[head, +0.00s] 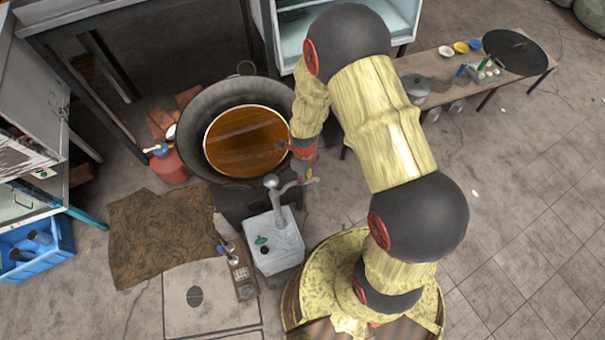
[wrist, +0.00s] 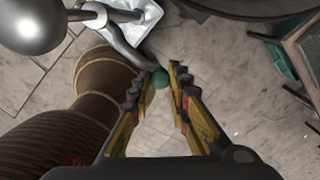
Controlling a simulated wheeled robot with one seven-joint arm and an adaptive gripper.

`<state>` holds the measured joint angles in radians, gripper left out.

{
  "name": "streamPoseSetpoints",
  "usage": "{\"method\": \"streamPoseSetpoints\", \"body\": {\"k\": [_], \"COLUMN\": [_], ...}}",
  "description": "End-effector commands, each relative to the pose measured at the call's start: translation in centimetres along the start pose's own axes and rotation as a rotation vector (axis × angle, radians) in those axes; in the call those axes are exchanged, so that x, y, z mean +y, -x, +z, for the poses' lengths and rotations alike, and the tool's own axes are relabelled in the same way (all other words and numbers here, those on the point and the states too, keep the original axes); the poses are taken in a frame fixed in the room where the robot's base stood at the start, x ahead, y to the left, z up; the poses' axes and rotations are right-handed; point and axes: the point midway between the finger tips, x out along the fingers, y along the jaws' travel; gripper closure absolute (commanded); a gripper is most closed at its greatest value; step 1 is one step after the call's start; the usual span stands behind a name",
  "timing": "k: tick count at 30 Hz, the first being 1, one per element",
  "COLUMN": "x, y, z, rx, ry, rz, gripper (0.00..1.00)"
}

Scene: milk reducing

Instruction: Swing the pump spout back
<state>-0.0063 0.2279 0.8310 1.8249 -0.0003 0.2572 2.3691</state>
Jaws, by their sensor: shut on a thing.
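The pump is a grey metal post with a round head (head: 271,181) on a white box (head: 275,243), at the lower middle of the head view. Its spout (head: 293,186) points to the right, below the pan's rim. In the wrist view the thin grey spout (wrist: 128,47) curves down to a green ball-shaped tip (wrist: 160,77). My gripper (wrist: 163,78) is shut on that end, with the green tip between its fingertips. In the head view my gripper (head: 304,170) is beside the pump, and its fingertips are small and partly unclear.
A wide dark pan (head: 190,150) of amber liquid (head: 243,140) stands just behind the pump. A low bench (head: 432,68) with bowls and a dark round lid (head: 515,50) is at the upper right. The tiled floor (head: 530,180) on the right is mostly clear.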

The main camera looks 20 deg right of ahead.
Motion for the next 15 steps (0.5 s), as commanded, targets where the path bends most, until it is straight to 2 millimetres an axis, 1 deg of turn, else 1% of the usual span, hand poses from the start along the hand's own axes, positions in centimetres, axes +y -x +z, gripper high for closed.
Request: {"method": "streamPoseSetpoints", "body": {"k": [11, 12, 15], "x": [0.02, 0.02, 0.04], "y": [0.07, 0.06, 0.05], "z": [-0.03, -0.04, -0.05], "rx": [0.0, 0.0, 0.0], "ry": [-0.006, -0.006, -0.006], "rz": [0.0, 0.0, 0.0], "gripper": [1.0, 0.81, 0.76]}}
